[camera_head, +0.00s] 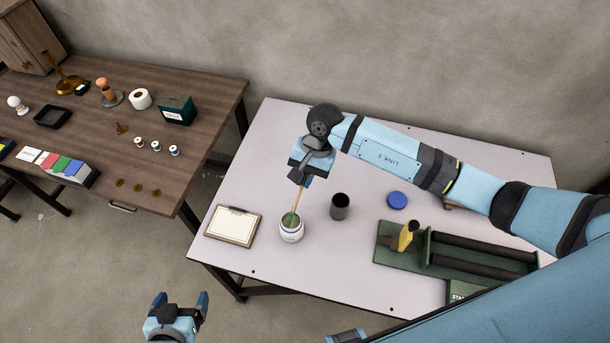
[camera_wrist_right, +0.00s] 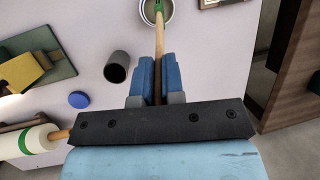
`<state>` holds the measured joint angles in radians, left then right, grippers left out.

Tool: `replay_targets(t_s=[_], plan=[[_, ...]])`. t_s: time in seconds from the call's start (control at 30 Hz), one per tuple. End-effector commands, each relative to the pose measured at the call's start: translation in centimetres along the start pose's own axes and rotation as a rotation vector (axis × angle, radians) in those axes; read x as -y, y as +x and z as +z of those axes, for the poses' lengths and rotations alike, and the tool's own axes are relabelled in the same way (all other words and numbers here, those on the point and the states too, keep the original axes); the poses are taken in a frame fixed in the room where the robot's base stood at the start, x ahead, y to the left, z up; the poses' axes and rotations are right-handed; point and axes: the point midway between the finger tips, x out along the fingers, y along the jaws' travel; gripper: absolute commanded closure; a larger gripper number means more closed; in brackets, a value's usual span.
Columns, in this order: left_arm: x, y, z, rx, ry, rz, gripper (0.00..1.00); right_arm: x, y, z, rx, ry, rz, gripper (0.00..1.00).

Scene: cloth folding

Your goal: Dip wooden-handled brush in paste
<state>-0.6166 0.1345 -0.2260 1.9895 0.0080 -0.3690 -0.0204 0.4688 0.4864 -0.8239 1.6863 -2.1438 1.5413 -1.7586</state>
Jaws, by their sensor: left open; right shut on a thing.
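The wooden-handled brush (camera_head: 297,200) slants down from my right gripper (camera_head: 303,178), with its green lower end in the mouth of a white paste jar (camera_head: 291,231). My right gripper is shut on the handle. In the right wrist view, the brush handle (camera_wrist_right: 160,50) lies between the blue fingers of my right gripper (camera_wrist_right: 159,80), and its green end is within the rim of the jar (camera_wrist_right: 143,12). The bristle tip and its depth in the paste are hidden. My left gripper (camera_head: 180,303) is open and empty, low in front of the table, away from the jar.
A dark cup (camera_head: 340,207) and a blue lid (camera_head: 397,200) stand right of the jar on the white table (camera_head: 260,150). A clipboard (camera_head: 233,226) lies left. A green tray with rollers (camera_head: 480,252) and a yellow block (camera_head: 406,236) is at right. A brown table (camera_head: 190,150) with small items stands left.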

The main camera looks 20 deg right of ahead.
Motion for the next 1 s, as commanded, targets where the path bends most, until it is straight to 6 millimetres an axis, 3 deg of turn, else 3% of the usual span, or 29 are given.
replay_targets(t_s=[1.0], plan=[[0.1,0.5,1.0,0.003,0.000,-0.001,0.10,-0.2,0.8,-0.3,-0.001,0.000,0.000,1.00]])
